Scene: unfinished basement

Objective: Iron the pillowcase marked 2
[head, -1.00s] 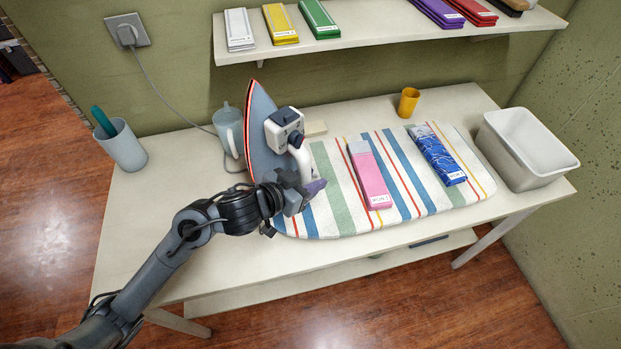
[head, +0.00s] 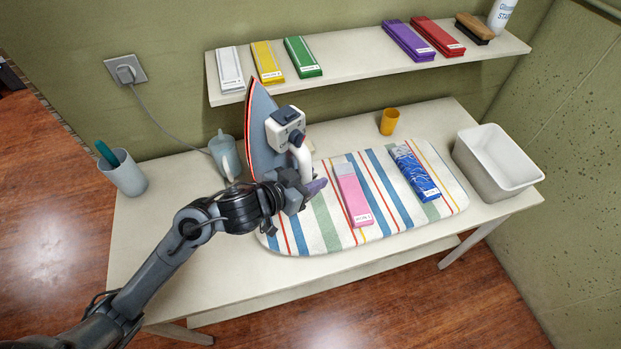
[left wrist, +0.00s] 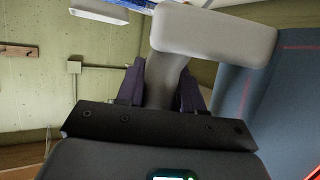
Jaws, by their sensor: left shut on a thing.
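My left gripper (head: 302,192) is shut on the white handle of the iron (head: 285,128). The iron is tipped up, its blue-grey soleplate side facing left and its tip upward, at the left end of the striped ironing board (head: 325,222). I cannot tell if it touches the board. In the left wrist view, the handle (left wrist: 212,38) sits between the purple fingers (left wrist: 165,92). A pink folded pillowcase (head: 354,197) and a blue patterned one (head: 415,172) lie on the board, apart. Their labels are too small to read. My right gripper is not in view.
A grey jug (head: 224,157) and a cup with a teal item (head: 124,174) stand left. Above, a shelf (head: 350,72) holds folded cloths and a brush.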

